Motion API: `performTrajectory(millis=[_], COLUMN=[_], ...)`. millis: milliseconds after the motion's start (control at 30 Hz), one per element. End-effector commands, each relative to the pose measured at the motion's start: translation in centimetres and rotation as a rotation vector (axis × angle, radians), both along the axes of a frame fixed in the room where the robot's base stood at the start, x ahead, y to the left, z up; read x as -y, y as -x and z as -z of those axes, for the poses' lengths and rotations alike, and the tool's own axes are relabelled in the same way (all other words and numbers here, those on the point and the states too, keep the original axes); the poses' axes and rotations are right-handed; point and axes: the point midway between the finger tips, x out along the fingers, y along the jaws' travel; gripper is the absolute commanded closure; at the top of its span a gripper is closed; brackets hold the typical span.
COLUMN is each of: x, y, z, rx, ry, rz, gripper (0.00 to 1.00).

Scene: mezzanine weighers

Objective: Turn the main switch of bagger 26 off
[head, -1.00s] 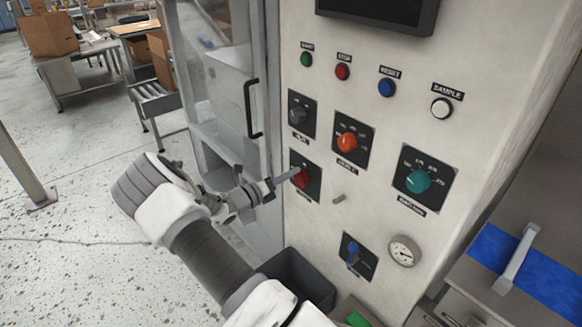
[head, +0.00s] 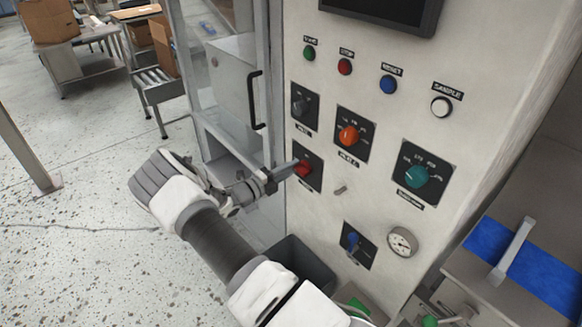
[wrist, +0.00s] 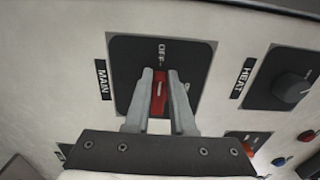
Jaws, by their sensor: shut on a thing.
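The main switch is a red knob (wrist: 159,89) on a black plate with a MAIN label (wrist: 101,80). In the head view the red knob (head: 303,168) is at the lower left of the control panel. My gripper (wrist: 160,92) is shut on the red knob, with one finger on each side of its bar. The word OFF (wrist: 161,54) is printed past the fingertips, and the knob's bar lies roughly in line with it. In the head view my gripper (head: 290,174) reaches the knob from the left.
A dark HEAT knob (wrist: 293,86) sits beside the switch. An orange knob (head: 348,136), a teal knob (head: 416,175), a blue switch (head: 353,240) and several push buttons share the panel. A door handle (head: 254,100) is left of it. A dark bin (head: 300,265) stands below.

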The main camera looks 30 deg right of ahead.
Motion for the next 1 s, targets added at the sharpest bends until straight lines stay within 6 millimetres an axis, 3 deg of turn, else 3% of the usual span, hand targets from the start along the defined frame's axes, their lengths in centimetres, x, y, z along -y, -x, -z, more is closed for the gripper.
performTrajectory(millis=[533, 567, 700, 1000], x=[-0.05, -0.05, -0.04, -0.07], y=[0.03, 0.03, 0.01, 0.0], z=[0.17, 0.17, 0.15, 0.09], rx=[-0.028, -0.028, -0.027, -0.026], ry=[0.003, 0.003, 0.003, 0.004], rz=[0.0, -0.001, -0.001, 0.0], gripper=[1.0, 0.76, 0.51, 0.47])
